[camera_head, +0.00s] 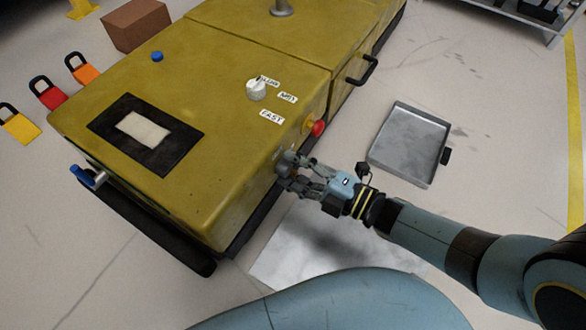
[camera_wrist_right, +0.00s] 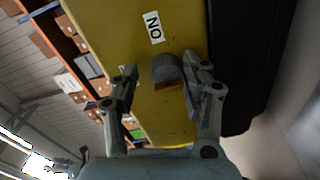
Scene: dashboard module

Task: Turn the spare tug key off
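The yellow tug (camera_head: 190,90) fills the upper left of the head view, and its side panel (camera_wrist_right: 120,35) shows in the right wrist view. My right gripper (camera_head: 287,170) is at the tug's side, below the red button. In the wrist view its fingers are apart on either side of the key, with a gap at the left finger; the right finger is very close, contact unclear. The head view mostly hides the key. My left gripper is not in view.
A red button (camera_head: 318,128) on a yellow base juts from the tug's side. A white knob (camera_head: 256,89) with speed labels sits on top. A black handle (camera_head: 362,70) sticks out farther back. A metal tray (camera_head: 410,142) lies on the floor to the right.

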